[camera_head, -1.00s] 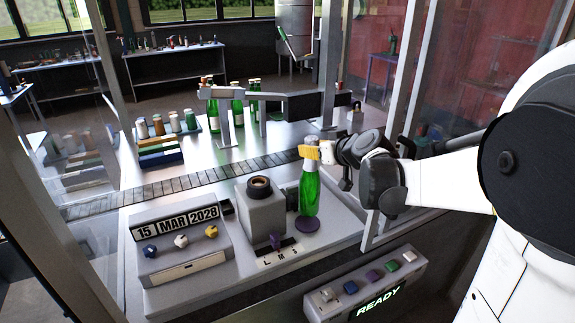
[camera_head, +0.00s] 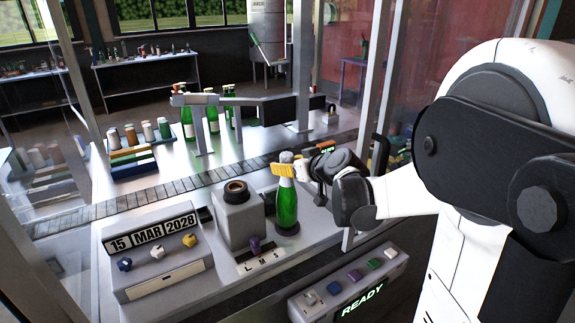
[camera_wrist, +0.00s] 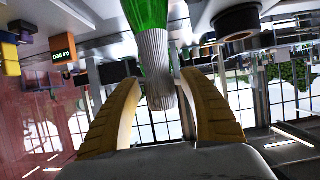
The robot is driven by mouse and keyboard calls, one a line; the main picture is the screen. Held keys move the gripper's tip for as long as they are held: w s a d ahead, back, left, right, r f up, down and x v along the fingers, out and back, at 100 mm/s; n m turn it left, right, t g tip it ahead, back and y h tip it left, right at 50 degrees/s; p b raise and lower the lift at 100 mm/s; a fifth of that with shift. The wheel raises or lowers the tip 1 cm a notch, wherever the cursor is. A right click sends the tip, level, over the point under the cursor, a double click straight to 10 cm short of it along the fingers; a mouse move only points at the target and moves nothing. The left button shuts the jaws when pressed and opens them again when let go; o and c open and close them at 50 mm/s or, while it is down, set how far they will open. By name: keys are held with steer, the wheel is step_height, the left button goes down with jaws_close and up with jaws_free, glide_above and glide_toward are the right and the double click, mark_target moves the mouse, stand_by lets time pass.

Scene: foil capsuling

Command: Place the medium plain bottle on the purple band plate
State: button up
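The green bottle (camera_head: 287,205) with a silver-grey capped neck stands upright on the dark purple round plate (camera_head: 287,232), in front of the machine deck's right part. In the wrist view the bottle's neck (camera_wrist: 155,60) hangs between the two yellow fingers. My gripper (camera_head: 284,171) is at the bottle's neck, reaching in from the right. In the wrist view my gripper (camera_wrist: 160,78) has its fingers apart on both sides of the neck, with a visible gap on the right. Any touch on the left finger is unclear.
A grey block with a dark round opening (camera_head: 236,190) stands just left of the bottle. A date panel (camera_head: 152,236) is further left, a READY button box (camera_head: 350,285) in front. Behind run a conveyor (camera_head: 160,190) and several green bottles (camera_head: 212,115). A frame post stands right.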

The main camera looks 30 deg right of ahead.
steer(key=shift+s+r, duration=0.1)
steer(key=shift+r, duration=0.1)
steer(key=p+v, duration=0.3)
steer(key=v, duration=0.8)
steer(key=s+a+f+g+y, duration=0.1)
steer(key=s+a+g, duration=0.15)
steer(key=a, duration=0.35)
steer(key=s+a+f+g, duration=0.1)
steer(key=s+a, duration=0.2)
steer(key=a, duration=0.3)
steer(key=s+a+f+g, duration=0.1)
steer(key=s+a+f, duration=0.1)
steer(key=s, duration=0.3)
steer(key=s+a+f+g+h, duration=0.1)
steer(key=s+a+f, duration=0.1)
steer(key=s+a, duration=0.2)
steer(key=shift+s+a+g, duration=0.25)
steer(key=shift+s+g, duration=0.1)
steer(key=shift+s, duration=0.9)
steer(key=shift+f, duration=0.1)
